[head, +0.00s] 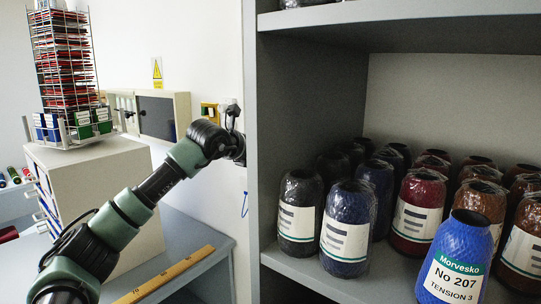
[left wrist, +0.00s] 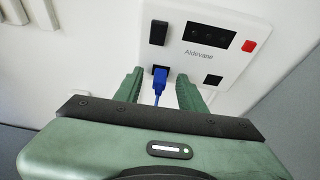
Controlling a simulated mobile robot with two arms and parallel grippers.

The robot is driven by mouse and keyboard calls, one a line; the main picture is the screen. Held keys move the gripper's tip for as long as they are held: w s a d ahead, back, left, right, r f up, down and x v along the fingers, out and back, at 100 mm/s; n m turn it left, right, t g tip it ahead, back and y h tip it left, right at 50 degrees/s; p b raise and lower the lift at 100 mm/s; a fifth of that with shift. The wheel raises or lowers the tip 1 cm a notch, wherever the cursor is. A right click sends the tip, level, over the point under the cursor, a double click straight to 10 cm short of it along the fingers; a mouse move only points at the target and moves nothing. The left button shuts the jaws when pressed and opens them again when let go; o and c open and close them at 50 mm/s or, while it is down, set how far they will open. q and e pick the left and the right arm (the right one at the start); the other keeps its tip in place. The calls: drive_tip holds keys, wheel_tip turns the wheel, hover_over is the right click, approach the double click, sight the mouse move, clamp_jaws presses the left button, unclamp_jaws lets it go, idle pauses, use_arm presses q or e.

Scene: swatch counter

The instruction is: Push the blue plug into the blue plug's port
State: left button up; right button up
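In the left wrist view the blue plug (left wrist: 159,80) is at a dark port in a white wall plate (left wrist: 192,72) marked "Aldevane". Its tip meets the port opening; I cannot tell how deep it sits. A blue cable runs down from it behind my gripper body. My left gripper (left wrist: 161,82) is open, its green fingers on either side of the plug with a gap on each side. In the head view my left arm reaches to the wall beside the shelf, and a blue cable loop (head: 245,205) hangs below. My right gripper is not in view.
The plate also has a black switch (left wrist: 158,33), a red button (left wrist: 249,47) and another dark port (left wrist: 213,80). A grey shelf (head: 285,249) with wrapped yarn cones stands close right of my arm. A box with a swatch rack (head: 67,70) stands left.

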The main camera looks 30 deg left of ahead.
use_arm(q)
drive_tip(key=shift+s, duration=0.1)
drive_tip(key=b+v, duration=0.3)
drive_tip(key=v, duration=0.4)
drive_tip(key=shift+s+r, duration=0.2)
drive_tip(key=shift+s, duration=0.05)
idle(0.4)
